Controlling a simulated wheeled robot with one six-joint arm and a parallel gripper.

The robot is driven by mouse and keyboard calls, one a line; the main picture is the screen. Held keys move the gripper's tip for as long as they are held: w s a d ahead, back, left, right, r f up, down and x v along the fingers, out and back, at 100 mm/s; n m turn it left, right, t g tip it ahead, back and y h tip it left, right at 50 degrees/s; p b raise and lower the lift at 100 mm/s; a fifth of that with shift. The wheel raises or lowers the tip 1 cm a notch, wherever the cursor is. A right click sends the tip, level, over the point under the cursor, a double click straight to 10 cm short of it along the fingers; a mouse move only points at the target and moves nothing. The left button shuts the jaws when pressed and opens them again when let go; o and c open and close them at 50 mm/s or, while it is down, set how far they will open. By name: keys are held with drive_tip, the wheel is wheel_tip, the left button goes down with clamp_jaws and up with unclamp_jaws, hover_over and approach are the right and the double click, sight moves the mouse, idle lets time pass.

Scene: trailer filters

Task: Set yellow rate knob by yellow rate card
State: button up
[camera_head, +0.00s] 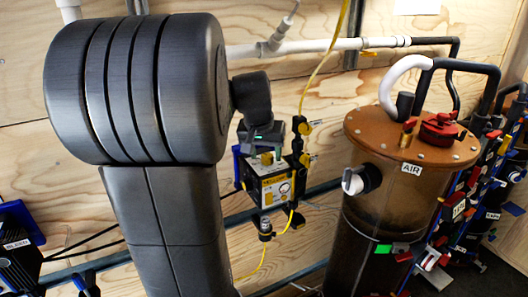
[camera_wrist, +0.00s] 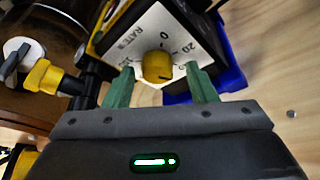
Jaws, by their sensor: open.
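The yellow rate knob (camera_wrist: 157,66) sits on a white dial plate marked "RATE" (camera_wrist: 135,38) with numbers including 0 and 20, in the wrist view. A dark pointer mark on the knob faces toward the lower right of the picture. My gripper (camera_wrist: 160,75) is open, with one green finger on each side of the knob and small gaps visible. I cannot make out a yellow rate card in either view.
A yellow hose (camera_head: 325,62) and fittings run beside the pump unit. A tank with a brown lid (camera_head: 420,138) labelled AIR stands to the right. In the wrist view, a grey-handled valve with yellow fittings (camera_wrist: 45,77) is close on the left. Plywood wall is behind.

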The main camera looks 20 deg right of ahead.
drive_tip(key=shift+s+d+f, duration=0.1)
drive_tip(key=shift+d, duration=0.05)
drive_tip(key=shift+c, duration=0.4)
drive_tip(key=c, duration=0.9)
drive_tip(key=shift+m, duration=0.3)
drive_tip(key=m, duration=0.1)
drive_tip(key=m+g+h+b, duration=0.1)
drive_tip(key=m, duration=0.1)
drive_tip(key=shift+w+m, duration=0.2)
drive_tip(key=shift+m, duration=0.1)
drive_tip(key=m+g, duration=0.1)
drive_tip(key=m, duration=0.1)
drive_tip(key=m+g, duration=0.1)
drive_tip(key=m, duration=0.2)
drive_tip(key=shift+w+h+b, duration=0.15)
drive_tip(key=shift+h+b, duration=0.25)
drive_tip(key=shift+m, duration=0.4)
